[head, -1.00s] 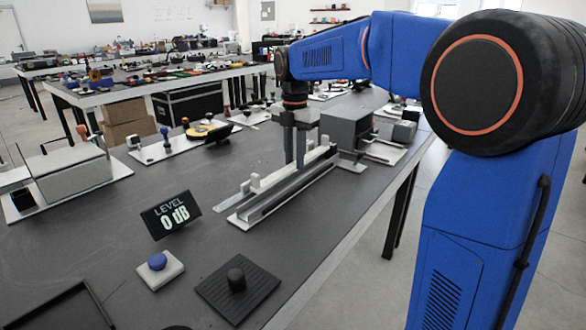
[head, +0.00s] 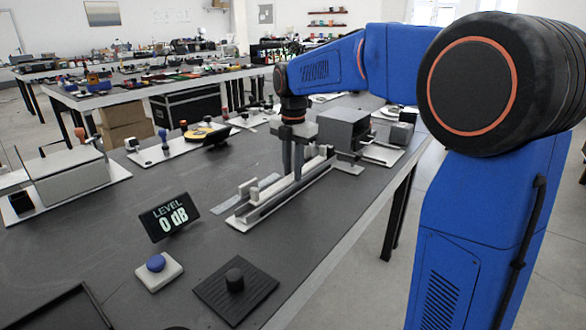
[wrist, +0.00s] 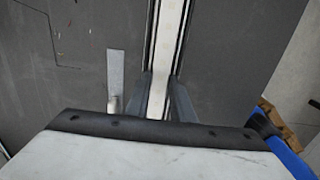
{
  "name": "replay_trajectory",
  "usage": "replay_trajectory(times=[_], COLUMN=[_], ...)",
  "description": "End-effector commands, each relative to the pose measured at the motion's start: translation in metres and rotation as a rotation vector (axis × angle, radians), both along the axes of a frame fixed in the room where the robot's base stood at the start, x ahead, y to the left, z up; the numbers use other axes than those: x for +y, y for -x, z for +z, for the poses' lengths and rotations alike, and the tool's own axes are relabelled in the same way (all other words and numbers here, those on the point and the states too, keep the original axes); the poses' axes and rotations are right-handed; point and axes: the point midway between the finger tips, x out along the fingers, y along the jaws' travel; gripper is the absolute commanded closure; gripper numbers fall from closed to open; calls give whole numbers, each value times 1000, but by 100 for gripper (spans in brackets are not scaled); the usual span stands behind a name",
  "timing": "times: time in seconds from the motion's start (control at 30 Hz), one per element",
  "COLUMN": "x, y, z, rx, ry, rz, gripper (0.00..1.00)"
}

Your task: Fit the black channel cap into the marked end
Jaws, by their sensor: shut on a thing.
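A long pale channel rail (head: 238,223) lies along the bench with upright light blocks beside it. In the wrist view, the two dark fingers (wrist: 164,95) stand either side of a long pale strip (wrist: 170,30) edged with dark lines. My gripper is shut on what looks like this strip; the contact itself is hard to see. I cannot single out a black channel cap or an end marking on the rail. The lower fingertips are partly hidden among the rail's parts.
A grey box-shaped fixture (head: 342,130) stands just beyond the rail's far end.

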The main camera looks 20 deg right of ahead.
Motion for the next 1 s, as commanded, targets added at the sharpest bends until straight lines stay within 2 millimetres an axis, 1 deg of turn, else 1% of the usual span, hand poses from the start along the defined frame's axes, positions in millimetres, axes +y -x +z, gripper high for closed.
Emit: replay_trajectory(times=[0.03,0.17,0.2,0.23,0.27,0.43,0.57,0.67,0.8,1.0], x=[-1,-1,-1,-1,-1,-2,-2,-2,-1,-1], y=[3,3,3,3,3,3,3,2,2,2], z=[-18,-19,-19,-19,-19,-17,-6,10,41,81], rx=[32,32,32,32,32,31,29,28,23,21], ry=[6,6,6,6,6,5,5,6,4,4], rz=[-1,-1,-1,-1,-1,-1,-1,-1,-1,0], gripper=[100,100,72,64,61,60,60,60,60,60])
